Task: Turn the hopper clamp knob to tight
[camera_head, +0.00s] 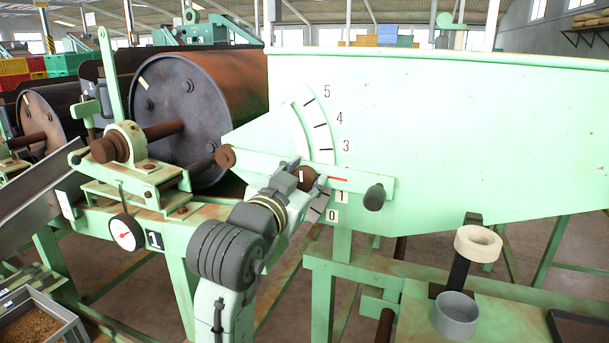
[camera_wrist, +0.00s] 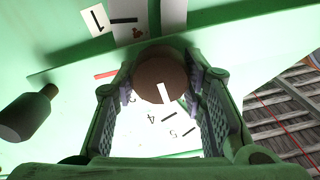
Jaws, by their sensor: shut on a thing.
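The hopper clamp knob (camera_head: 309,178) is a round brown knob on the green lever bar, beside the numbered scale on the hopper's side. In the wrist view the knob (camera_wrist: 161,78) has a white mark on its face and sits between the two fingers. My gripper (camera_head: 302,180) is shut on the knob, and it also shows in the wrist view (camera_wrist: 163,92). The red pointer line (camera_head: 334,180) lies between the 1 and 2 marks; the 2 is mostly hidden by the bar and gripper in the head view.
A dark handle (camera_head: 375,197) sticks out at the bar's right end. A dial gauge (camera_head: 127,232) hangs at the left by a rusty drum (camera_head: 190,100). A grey cup (camera_head: 456,314) and a cream ring on a post (camera_head: 478,244) stand at the lower right.

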